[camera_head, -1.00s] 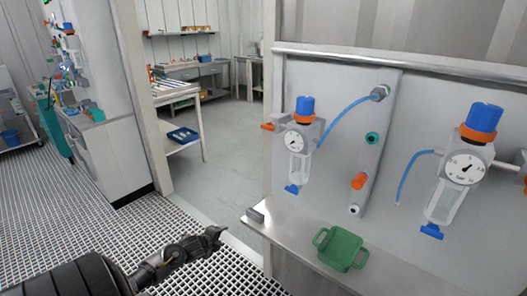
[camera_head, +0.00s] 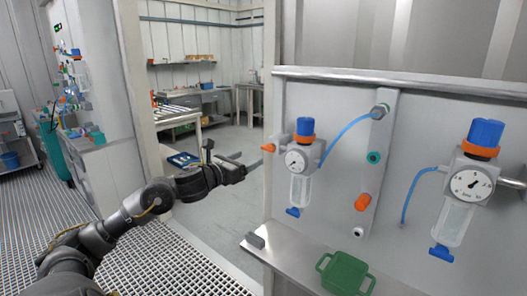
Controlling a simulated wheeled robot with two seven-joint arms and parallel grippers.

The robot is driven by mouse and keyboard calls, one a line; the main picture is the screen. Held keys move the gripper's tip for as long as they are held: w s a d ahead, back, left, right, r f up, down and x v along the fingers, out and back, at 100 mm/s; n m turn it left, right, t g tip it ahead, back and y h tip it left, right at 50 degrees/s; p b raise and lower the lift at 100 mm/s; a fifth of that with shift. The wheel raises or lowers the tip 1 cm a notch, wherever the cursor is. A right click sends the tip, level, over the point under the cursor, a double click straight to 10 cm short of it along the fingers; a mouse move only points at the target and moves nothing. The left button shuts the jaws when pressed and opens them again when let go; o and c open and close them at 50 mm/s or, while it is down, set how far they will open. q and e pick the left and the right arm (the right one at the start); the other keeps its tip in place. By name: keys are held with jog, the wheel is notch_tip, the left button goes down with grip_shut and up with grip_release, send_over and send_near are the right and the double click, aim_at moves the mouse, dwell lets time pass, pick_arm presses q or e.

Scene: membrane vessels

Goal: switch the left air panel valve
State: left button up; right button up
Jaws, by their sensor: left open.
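The air panel (camera_head: 335,120) is a grey upright board on the right. Its left regulator (camera_head: 302,160) has a blue knob, an orange ring, a round gauge and a clear bowl. A small orange valve handle (camera_head: 268,148) sticks out on the left side of that regulator. Another orange knob (camera_head: 362,202) sits on the plate to its right. My left gripper (camera_head: 240,166) is open and empty, in the air to the left of the orange handle and apart from it. My right gripper is not in view.
A second regulator (camera_head: 466,186) with a blue hose is at the right. A steel shelf (camera_head: 300,262) below the panel bears a green tray (camera_head: 345,274). A doorway with free floor (camera_head: 225,220) lies behind my left arm. A wall post stands left of the panel.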

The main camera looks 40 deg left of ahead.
aim_at(266, 150)
pick_arm(q)
jog(key=w+p, duration=0.2)
jog(key=w, duration=0.5)
jog(key=shift+w+a+r, duration=0.1)
jog(key=shift+w+r, duration=0.05)
jog(key=shift+w, duration=0.25)
jog(key=shift+w+p, duration=0.35)
jog(key=shift+w, duration=0.35)
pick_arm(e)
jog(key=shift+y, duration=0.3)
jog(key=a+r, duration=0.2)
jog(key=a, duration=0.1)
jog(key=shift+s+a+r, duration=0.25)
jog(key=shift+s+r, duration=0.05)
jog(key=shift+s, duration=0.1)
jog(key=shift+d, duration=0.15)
pick_arm(q)
jog(key=c, duration=1)
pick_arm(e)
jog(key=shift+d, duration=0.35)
